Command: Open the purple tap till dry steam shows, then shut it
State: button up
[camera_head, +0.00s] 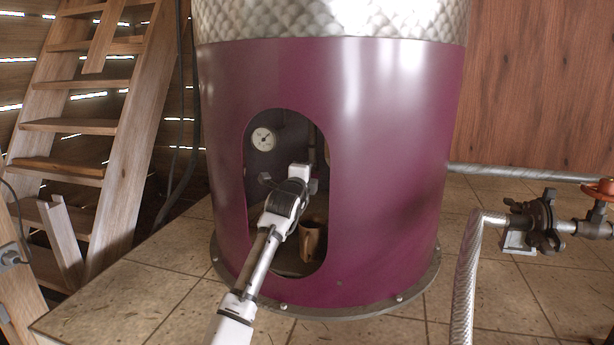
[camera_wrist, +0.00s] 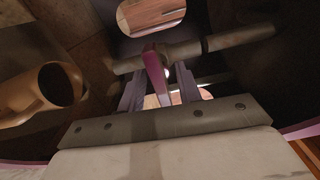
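The purple tap (camera_wrist: 155,72) shows in the wrist view as a flat purple lever on a grey horizontal pipe (camera_wrist: 190,50). My gripper (camera_wrist: 160,80) has one finger on each side of the lever, with narrow gaps showing beside it, so it looks open around the lever; contact cannot be made out. In the head view my gripper (camera_head: 300,180) reaches through the arched opening of the purple still housing (camera_head: 390,170) and hides the tap. No steam shows in either view.
A brown mug (camera_head: 312,241) stands inside the opening, below and right of my gripper; it also shows in the wrist view (camera_wrist: 28,97). A round dial gauge (camera_head: 263,139) is on the inner back wall. A black-handled valve (camera_head: 540,222) and hose (camera_head: 467,275) stand right. Wooden steps (camera_head: 75,125) are left.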

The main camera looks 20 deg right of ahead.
jog(key=b+v, duration=0.2)
jog(key=v, duration=1.1)
jog(key=shift+s+a+b, duration=0.25)
jog(key=shift+s+b, duration=0.1)
